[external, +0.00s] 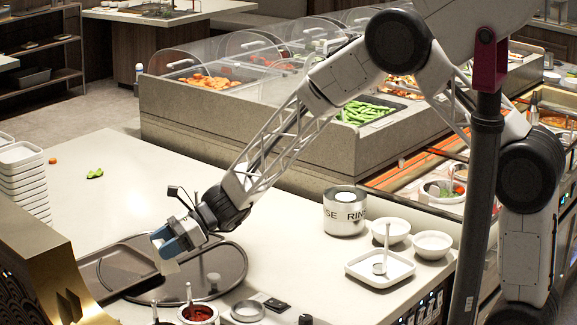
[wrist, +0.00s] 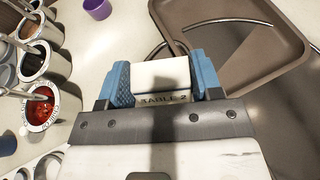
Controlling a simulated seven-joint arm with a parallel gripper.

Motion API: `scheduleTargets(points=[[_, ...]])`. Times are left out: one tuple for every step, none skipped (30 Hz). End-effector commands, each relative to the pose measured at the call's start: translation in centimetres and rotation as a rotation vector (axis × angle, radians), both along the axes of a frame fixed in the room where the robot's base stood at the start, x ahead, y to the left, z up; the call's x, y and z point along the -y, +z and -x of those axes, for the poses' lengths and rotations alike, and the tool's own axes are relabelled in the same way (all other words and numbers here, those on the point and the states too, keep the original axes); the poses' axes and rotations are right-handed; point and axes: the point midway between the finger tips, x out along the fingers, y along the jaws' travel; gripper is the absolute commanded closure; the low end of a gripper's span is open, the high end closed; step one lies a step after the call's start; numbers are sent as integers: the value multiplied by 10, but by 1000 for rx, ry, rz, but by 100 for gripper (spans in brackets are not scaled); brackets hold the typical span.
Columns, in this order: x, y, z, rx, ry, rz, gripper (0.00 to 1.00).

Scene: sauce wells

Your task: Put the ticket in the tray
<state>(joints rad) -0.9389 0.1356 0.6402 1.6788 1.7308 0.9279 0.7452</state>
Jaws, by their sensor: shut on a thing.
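The ticket (wrist: 162,75) is a small white slip printed "TABLE 2" in the wrist view. My gripper (wrist: 164,84) is shut on it, with a blue finger at either side. The brown tray (wrist: 240,40) has a raised rim and fills the upper right of the wrist view. In the external view the tray (external: 112,268) lies on the counter at lower left. Its visible floor looks empty. I cannot tell the height of the ticket above it.
A round dark disc (external: 225,268) lies beside and partly under the tray. Sauce wells with ladles (external: 198,314) line the front edge. A brass housing (external: 35,245) rises at lower left.

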Motion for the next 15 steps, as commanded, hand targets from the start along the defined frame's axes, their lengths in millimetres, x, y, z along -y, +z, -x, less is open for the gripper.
scheduleTargets(points=[[-2,0,-1,0,0,0,65],[-3,0,-2,0,0,0,65],[-5,0,-3,0,0,0,65],[-7,-1,-4,0,0,0,65],[-9,-1,-5,0,0,0,65],[-12,-2,-6,-1,0,0,65],[-15,-3,-8,-1,0,0,65],[-18,-3,-9,-1,0,0,65],[-23,-3,-12,0,0,0,65],[-26,-3,-14,0,0,0,65],[-30,-4,-16,-1,0,0,65],[-35,-5,-18,-1,0,0,65],[-38,-5,-20,0,0,0,65],[-42,-5,-22,1,0,0,65],[-47,-6,-25,0,0,0,65]])
